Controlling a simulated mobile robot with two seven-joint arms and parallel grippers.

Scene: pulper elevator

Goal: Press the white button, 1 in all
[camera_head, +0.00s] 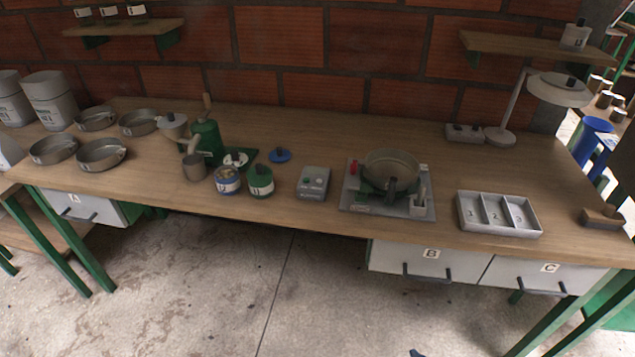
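A small grey box (313,183) stands near the table's front edge, at the middle of the table. Its sloped top carries small controls, one greenish and others pale, too small to tell a white button for certain. A second low grey box (464,133) with small dark and pale parts on top lies at the back right, beside the lamp; its controls are also too small to tell. Neither of my grippers can be made out. Only a small dark tip shows at the bottom edge, too little to identify.
The wooden table (300,128) holds a green grinder (207,140), a blue-banded tin (228,181), a green tin (260,182), a pan (390,170) on a grey base, a three-part tray (498,214) and a lamp (558,90). Several metal pans stand left. The back middle is clear.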

